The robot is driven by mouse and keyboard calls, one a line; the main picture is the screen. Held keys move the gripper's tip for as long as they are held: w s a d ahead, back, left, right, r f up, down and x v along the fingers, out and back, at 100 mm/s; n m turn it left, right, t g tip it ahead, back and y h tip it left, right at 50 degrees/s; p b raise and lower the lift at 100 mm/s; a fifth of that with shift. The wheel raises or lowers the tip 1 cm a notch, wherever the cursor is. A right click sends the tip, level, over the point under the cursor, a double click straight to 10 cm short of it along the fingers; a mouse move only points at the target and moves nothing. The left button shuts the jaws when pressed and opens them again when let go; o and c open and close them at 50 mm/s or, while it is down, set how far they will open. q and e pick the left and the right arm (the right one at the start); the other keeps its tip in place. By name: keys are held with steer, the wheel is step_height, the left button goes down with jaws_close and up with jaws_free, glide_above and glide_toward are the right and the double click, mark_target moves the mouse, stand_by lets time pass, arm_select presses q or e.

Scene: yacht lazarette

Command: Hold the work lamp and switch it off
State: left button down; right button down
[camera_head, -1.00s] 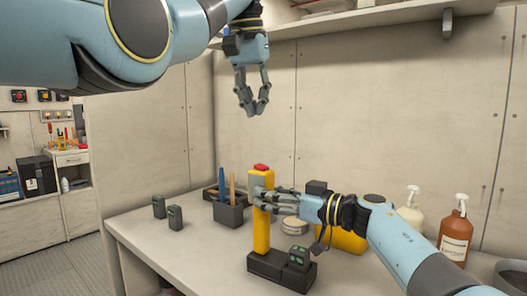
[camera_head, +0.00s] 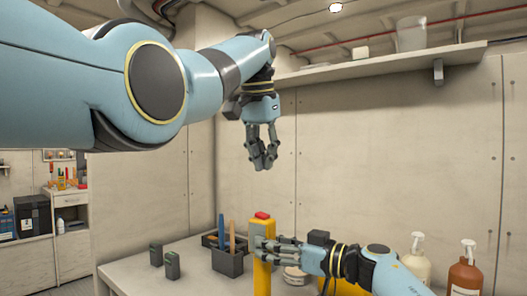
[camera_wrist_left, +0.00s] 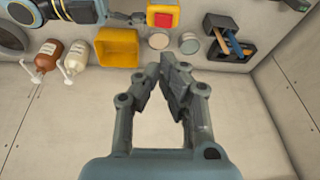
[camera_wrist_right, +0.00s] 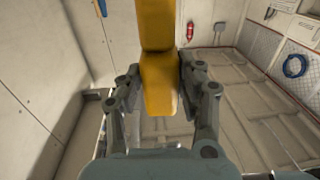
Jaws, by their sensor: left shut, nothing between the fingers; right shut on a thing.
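The work lamp (camera_head: 262,274) is a tall yellow block with a red button (camera_head: 262,215) on top, standing upright on the bench. Its lower part is cut off in the head view. My right gripper (camera_head: 268,248) is shut around its upper body, and the yellow body (camera_wrist_right: 158,45) shows between the fingers in the right wrist view. My left gripper (camera_head: 264,165) is shut and empty, pointing down above the lamp and apart from it. In the left wrist view, the red button (camera_wrist_left: 162,16) lies at the top, beyond the fingertips.
A dark bin (camera_head: 228,263) with tools stands left of the lamp. Two small dark devices, including one nearer (camera_head: 172,265), stand farther left. A yellow bin (camera_wrist_left: 117,48) and bottles, including an orange-brown one (camera_head: 465,275), are to the right. A shelf (camera_head: 380,68) runs above.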

mark_target(264, 214)
arm_select(q)
steer(key=x, duration=0.8)
steer(key=shift+s+a, duration=0.25)
steer(key=shift+a, duration=0.05)
steer(key=shift+a+f, duration=0.15)
steer(key=shift+f, duration=0.55)
steer(key=shift+w, duration=0.1)
steer(key=shift+a+f, duration=0.2)
steer(key=shift+h, duration=0.3)
steer(key=shift+d, duration=0.15)
steer(key=shift+s+d+f, duration=0.2)
steer(key=shift+s+d, duration=0.25)
steer(key=shift+d, duration=0.25)
